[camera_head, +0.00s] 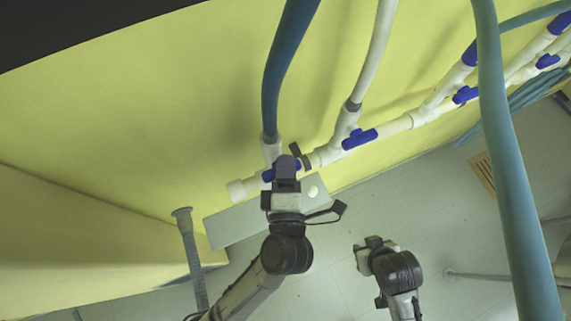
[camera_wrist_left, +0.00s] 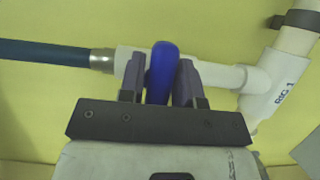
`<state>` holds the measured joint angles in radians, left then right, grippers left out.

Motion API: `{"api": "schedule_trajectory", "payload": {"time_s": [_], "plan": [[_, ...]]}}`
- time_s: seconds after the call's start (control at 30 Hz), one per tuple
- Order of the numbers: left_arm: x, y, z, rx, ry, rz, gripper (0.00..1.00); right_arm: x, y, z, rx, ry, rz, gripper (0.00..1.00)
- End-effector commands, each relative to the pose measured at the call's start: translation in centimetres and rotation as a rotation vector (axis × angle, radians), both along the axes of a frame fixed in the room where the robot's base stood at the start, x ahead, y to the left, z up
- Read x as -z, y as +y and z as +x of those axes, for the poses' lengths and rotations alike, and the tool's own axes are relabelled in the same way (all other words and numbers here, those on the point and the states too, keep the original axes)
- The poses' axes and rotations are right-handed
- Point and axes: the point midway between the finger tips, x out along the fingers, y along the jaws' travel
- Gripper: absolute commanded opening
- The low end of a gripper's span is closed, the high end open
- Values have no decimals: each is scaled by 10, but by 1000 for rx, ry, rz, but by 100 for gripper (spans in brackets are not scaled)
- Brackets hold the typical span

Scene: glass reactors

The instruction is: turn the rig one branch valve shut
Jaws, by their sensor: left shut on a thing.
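The rig one branch valve has a blue handle (camera_wrist_left: 161,66) on a white pipe, beside a tee labelled "RIG 1" (camera_wrist_left: 285,92). In the left wrist view the handle lies across the branch pipe, between the two fingers of my left gripper (camera_wrist_left: 159,86). That gripper is shut on the handle.
A blue hose (camera_head: 276,85) joins the branch. More blue-handled valves (camera_head: 360,138) sit along the white manifold pipe (camera_head: 396,126) to the right. A large teal hose (camera_head: 510,170) crosses the right side. A grey plate (camera_head: 232,224) lies below the valve.

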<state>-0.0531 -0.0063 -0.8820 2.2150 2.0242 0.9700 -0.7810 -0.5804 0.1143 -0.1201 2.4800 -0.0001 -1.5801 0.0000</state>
Motion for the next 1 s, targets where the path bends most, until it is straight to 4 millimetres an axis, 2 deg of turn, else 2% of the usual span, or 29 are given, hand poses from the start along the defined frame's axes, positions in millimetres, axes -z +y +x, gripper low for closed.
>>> {"api": "schedule_trajectory", "payload": {"time_s": [0.47, 0.5, 0.63, 0.87, 1.0], "plan": [[-1, 0, 0, 2, 1, 9, 7, 0, -3, 0, -6, -1, -10, 43], [-1, 0, 0, 2, 1, 9, 35, 0, -3, 0, -7, -1, -11, 43], [-1, 0, 0, 1, 2, 9, 47, 0, -3, 0, -7, -1, -11, 43], [0, 0, 0, 0, 3, 9, 49, 0, -2, 0, -6, 0, -8, 43], [0, 0, -7, 1, 4, 9, 49, 0, -2, 0, -4, -1, -5, 43]]}}
